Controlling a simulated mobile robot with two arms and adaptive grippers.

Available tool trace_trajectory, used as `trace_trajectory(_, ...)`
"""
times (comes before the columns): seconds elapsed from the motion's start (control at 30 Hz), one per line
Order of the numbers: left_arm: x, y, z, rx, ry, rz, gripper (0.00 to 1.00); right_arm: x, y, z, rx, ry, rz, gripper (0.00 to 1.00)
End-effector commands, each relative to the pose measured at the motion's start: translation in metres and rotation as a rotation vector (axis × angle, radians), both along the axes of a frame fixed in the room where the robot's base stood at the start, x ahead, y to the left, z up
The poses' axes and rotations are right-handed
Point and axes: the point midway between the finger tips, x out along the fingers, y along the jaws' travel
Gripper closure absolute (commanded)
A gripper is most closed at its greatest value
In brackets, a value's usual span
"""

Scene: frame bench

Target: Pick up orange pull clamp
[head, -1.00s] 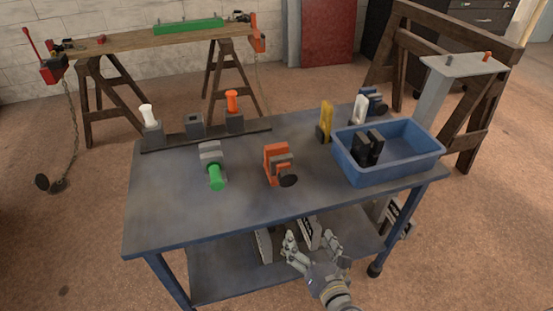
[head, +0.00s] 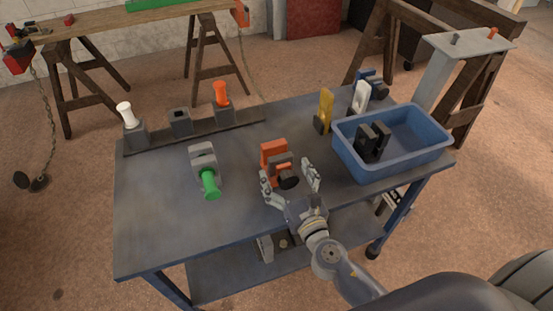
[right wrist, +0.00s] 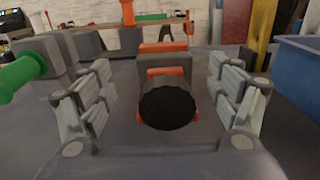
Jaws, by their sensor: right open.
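The orange pull clamp (head: 272,155) stands on the grey-blue bench top, with a dark round knob facing my side. In the right wrist view the clamp (right wrist: 165,68) is in the middle, its black knob (right wrist: 168,105) nearest the camera. My right gripper (head: 289,182) is open, its fingers at either side of the clamp's front. In the right wrist view the right gripper's fingers (right wrist: 165,100) show a gap on both sides of the knob, and I see no contact. My left gripper is not in view.
A grey clamp with a green handle (head: 209,184) stands to the left. The blue bin (head: 415,158) holding black clamps is to the right, with a yellow clamp (head: 325,108) behind. A rail with white and orange handled pieces runs along the back. The front left bench top (head: 155,235) is clear.

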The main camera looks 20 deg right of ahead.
Motion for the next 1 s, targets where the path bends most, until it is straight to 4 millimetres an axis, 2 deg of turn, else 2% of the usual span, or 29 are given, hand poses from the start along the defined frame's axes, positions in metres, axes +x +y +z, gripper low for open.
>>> trace_trajectory(0.17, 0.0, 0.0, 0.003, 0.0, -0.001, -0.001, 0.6, 0.01, 0.0, 0.001, 0.001, 0.0, 0.0, 0.17)
trace_trajectory(0.47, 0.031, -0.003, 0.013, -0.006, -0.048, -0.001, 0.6, 0.05, -0.004, 0.0, 0.001, -0.001, -0.001, 0.17)
trace_trajectory(0.6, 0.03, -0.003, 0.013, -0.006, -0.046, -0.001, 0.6, 0.058, -0.004, -0.001, 0.001, 0.0, -0.001, 0.17)
trace_trajectory(0.83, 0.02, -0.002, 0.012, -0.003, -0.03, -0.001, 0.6, 0.059, -0.003, -0.002, 0.002, 0.001, 0.0, 0.17)
trace_trajectory(1.0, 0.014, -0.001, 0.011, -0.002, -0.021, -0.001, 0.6, 0.059, -0.003, -0.002, 0.001, 0.001, 0.0, 0.55)
